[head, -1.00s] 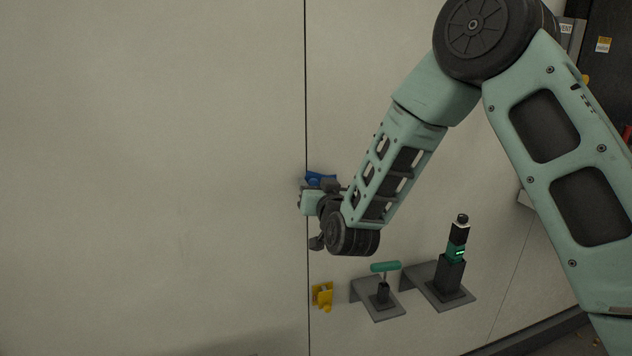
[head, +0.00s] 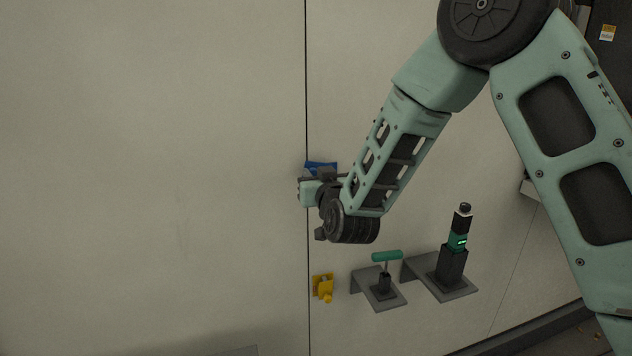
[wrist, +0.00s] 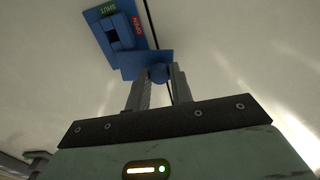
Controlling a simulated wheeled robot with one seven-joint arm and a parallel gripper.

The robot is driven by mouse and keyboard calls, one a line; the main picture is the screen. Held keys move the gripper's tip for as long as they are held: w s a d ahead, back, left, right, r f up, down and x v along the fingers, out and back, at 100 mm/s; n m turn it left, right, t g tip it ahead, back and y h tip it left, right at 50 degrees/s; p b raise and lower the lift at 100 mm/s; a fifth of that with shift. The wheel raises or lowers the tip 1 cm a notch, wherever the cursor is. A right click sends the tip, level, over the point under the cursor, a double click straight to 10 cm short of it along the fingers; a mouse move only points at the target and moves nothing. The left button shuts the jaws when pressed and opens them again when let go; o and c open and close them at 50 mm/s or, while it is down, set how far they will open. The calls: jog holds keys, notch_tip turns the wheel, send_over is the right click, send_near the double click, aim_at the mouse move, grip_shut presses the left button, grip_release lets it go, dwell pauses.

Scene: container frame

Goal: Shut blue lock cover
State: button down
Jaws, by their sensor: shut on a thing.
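The blue lock (head: 321,166) is on the pale wall beside the vertical seam, partly hidden by my wrist in the head view. In the wrist view its blue backplate (wrist: 115,32) bears a green SHUT label and a red OPEN label. The blue cover (wrist: 143,62) sticks out from the lower part of the plate toward my gripper, with a small round blue knob (wrist: 159,73) at its edge. My gripper (wrist: 160,80) has one finger on each side of this knob and is shut on it. The fingertips are hidden in the head view.
A yellow lock (head: 323,287) is on the wall below my gripper, beside the same seam. To its right are a grey bracket with a green T-handle tool (head: 387,257) and another with a black and green device (head: 453,250). The wall left of the seam is clear.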

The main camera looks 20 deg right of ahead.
jog(key=d+f+n+b, duration=0.2)
jog(key=n+b, duration=0.4)
jog(key=n, duration=0.4)
jog(key=d+f+n+b, duration=0.2)
jog(key=f+n+b, duration=0.2)
jog(key=n, duration=0.6)
jog(key=shift+b, duration=1)
jog(key=shift+d+n, duration=0.15)
jog(key=shift+n, duration=0.15)
jog(key=c, duration=1.2)
grip_release()
jog(key=shift+c, duration=0.2)
